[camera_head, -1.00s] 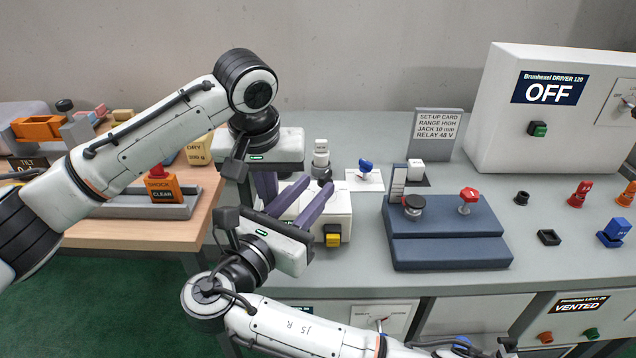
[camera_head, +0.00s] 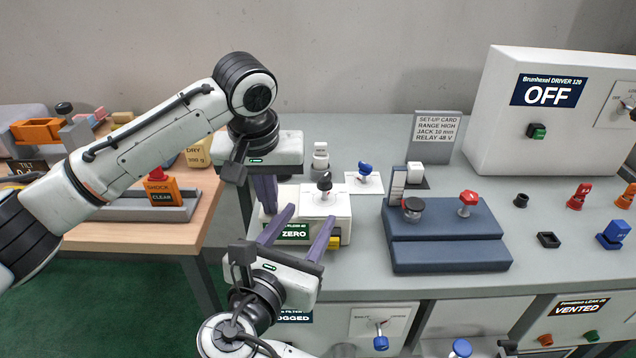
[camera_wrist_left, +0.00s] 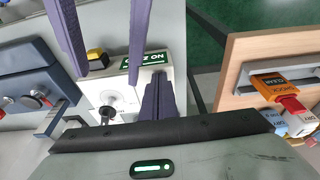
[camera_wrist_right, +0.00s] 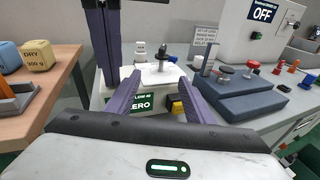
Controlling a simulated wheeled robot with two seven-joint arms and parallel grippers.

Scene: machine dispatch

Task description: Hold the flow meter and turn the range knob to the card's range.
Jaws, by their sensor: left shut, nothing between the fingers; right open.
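The flow meter appears to be the white box (camera_head: 338,207) with a green ZERO display (camera_head: 293,231) and a black knob (camera_head: 324,183) on top. The box also shows in the left wrist view (camera_wrist_left: 92,93). My left gripper (camera_head: 269,212) points down at the box's left end, shut and empty; whether it touches the box is unclear. My right gripper (camera_head: 310,216) is open in front of the box, its fingers pointing at the front face with nothing held. The set-up card (camera_head: 436,127) stands behind, reading RANGE HIGH, JACK 10 mm, RELAY 48 V. The knob's scale is too small to read.
A white bottle-like part (camera_head: 320,157) and a blue knob on a plate (camera_head: 365,170) stand behind the box. A dark blue stepped block (camera_head: 450,256) with black and red knobs lies right. A large driver box (camera_head: 555,125) reading OFF stands at back right.

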